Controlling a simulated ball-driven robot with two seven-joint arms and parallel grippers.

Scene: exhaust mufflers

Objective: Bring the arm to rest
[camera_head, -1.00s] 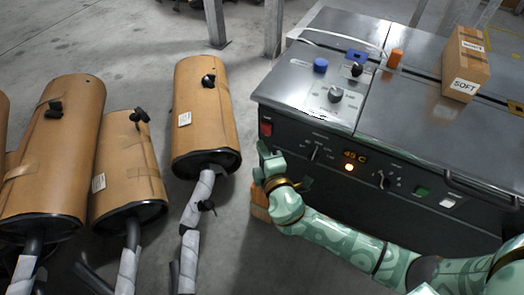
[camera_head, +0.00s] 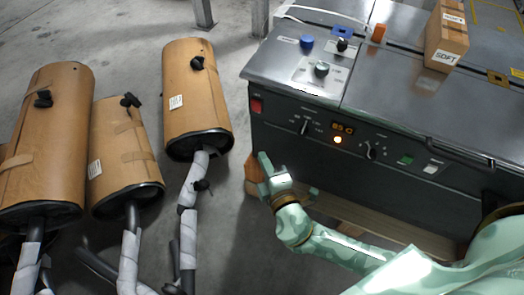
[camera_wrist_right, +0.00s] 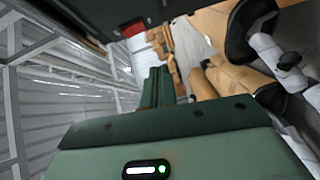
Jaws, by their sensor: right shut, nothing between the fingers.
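My right arm, pale green, reaches in from the lower right in the head view. Its gripper (camera_head: 268,170) is beside the lower left front of the dark grey machine (camera_head: 375,180), pointing up and holding nothing. In the right wrist view the gripper fingers (camera_wrist_right: 157,88) are together with nothing between them. I cannot tell from the head view whether the gripper touches the machine. My left gripper is not in view.
Several cardboard-wrapped mufflers (camera_head: 196,95) with wrapped pipes stand at the left. The machine's top carries knobs and a small carton marked SOFT (camera_head: 446,38). A wooden pallet (camera_head: 375,217) is under the machine. Bare floor (camera_head: 235,235) lies between the mufflers and machine.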

